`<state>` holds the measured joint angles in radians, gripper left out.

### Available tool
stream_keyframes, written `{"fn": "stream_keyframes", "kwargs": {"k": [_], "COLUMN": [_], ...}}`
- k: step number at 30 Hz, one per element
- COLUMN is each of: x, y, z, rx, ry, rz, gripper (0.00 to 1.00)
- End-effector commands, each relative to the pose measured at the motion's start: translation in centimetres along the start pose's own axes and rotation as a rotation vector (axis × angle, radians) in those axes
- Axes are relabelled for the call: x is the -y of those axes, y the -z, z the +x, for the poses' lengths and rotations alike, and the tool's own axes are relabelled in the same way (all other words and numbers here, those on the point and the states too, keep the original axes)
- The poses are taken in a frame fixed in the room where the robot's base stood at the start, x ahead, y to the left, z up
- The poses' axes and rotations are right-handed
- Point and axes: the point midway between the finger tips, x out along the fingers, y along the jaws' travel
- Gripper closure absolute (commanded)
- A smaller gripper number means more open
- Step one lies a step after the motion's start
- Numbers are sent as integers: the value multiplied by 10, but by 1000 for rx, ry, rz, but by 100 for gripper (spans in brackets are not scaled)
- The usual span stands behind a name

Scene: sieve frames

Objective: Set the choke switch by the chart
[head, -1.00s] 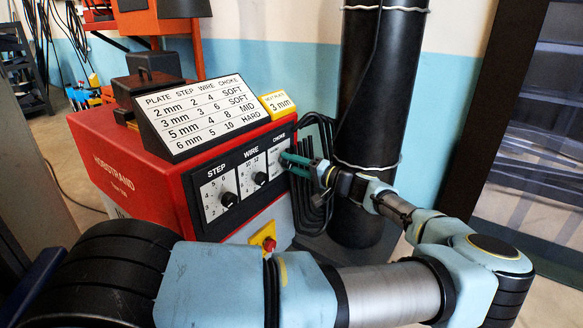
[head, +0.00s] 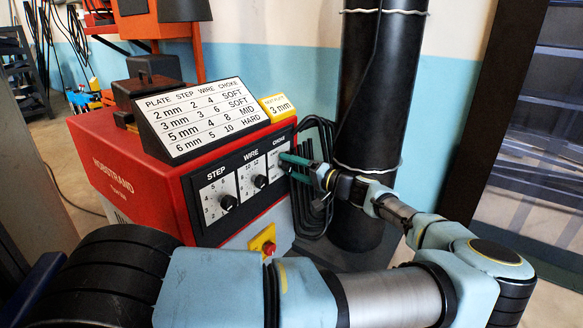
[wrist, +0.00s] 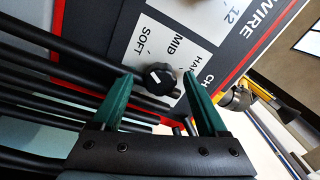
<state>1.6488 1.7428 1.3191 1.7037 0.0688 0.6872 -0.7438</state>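The choke switch (wrist: 160,78) is a black knob with a white mark on a white plate lettered SOFT, MID and HARD. Its mark appears to point toward the SOFT side. My gripper (wrist: 158,76) is open, its two green fingers on either side of the knob; contact cannot be told. In the head view my gripper (head: 291,164) covers most of the CHOKE plate (head: 279,149). The chart (head: 208,112) lists 2 mm and 3 mm as SOFT, 5 mm as MID, 6 mm as HARD. A yellow tag (head: 279,106) reads 3 mm.
The STEP knob (head: 229,202) and WIRE knob (head: 261,181) sit left of CHOKE on the red machine (head: 120,160). A yellow box with a red button (head: 267,245) is below. Black hoses (head: 310,205) and a thick black pipe (head: 375,110) stand close right of the panel.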

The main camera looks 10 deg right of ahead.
Motion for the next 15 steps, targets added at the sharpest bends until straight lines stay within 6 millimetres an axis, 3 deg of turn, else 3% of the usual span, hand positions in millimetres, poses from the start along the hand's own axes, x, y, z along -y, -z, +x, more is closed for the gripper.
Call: {"fn": "stream_keyframes", "kwargs": {"k": [8,15], "x": [0,1], "y": [0,1], "z": [-3,-39], "rx": [-1,-4], "ry": [0,-2], "rz": [0,1], "gripper": [24,24]}}
